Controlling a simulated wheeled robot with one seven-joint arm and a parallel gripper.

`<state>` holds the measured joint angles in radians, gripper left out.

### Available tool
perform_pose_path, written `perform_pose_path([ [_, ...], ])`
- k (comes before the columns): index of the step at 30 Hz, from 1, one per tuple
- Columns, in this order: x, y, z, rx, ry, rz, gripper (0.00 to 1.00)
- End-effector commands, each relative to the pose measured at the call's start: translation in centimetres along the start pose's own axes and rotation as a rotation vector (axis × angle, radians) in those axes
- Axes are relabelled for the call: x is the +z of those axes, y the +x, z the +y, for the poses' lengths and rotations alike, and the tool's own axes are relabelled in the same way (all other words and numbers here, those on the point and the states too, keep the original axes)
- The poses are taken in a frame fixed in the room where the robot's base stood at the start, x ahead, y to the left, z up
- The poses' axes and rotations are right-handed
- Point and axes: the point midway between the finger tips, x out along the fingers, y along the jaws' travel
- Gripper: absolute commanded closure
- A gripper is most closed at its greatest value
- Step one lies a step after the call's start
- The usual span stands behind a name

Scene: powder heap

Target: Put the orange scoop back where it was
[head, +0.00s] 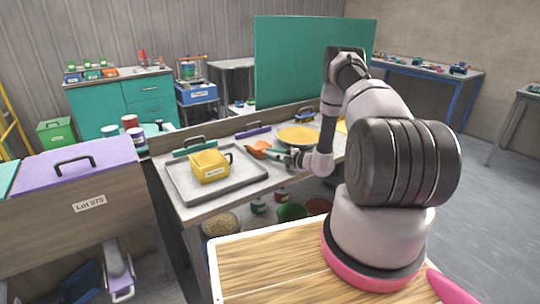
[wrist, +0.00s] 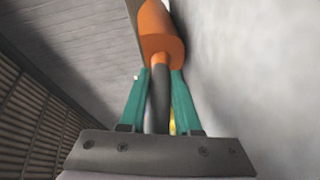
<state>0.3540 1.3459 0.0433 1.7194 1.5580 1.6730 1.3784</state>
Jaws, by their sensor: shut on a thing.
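The orange scoop (head: 258,149) is in my gripper (head: 291,157), in the head view to the right of the yellow bin and in front of the powder plate. In the wrist view, the green fingers of my gripper (wrist: 161,100) are shut on its dark handle, and the orange scoop head (wrist: 160,32) points away from the palm. I cannot tell whether the scoop touches the bench top. A yellow bin (head: 209,173) with yellow contents and a white label sits on a grey tray (head: 182,196).
A round plate with yellow powder (head: 297,135) stands behind the scoop. A teal-handled tool (head: 194,146) and a purple-handled tool (head: 252,131) lie along the back of the bench. A purple-lidded box (head: 75,170) stands to the left. Buckets (head: 291,211) stand under the bench.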

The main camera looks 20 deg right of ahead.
Motion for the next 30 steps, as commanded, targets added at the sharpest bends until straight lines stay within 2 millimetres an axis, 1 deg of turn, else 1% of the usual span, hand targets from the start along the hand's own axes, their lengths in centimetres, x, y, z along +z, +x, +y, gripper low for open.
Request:
perform_pose_path([
  [6,0.0,0.0,0.1,0.001,-0.001,0.000,1.00],
  [11,0.1,0.1,-0.4,0.001,-0.001,0.000,1.00],
  [12,0.1,0.1,-0.4,0.001,-0.001,0.001,0.57],
  [13,0.1,0.1,-0.3,0.000,-0.001,0.001,0.46],
  [14,0.1,0.1,-0.3,0.000,-0.001,0.001,0.39],
  [23,0.1,0.1,-0.3,0.000,-0.001,0.001,0.39],
  [26,0.0,-0.1,0.1,0.000,-0.001,0.000,0.39],
  [29,0.1,-1.6,0.1,0.000,0.000,-0.002,0.39],
  [30,0.1,-2.4,0.1,0.000,0.001,-0.004,0.39],
])
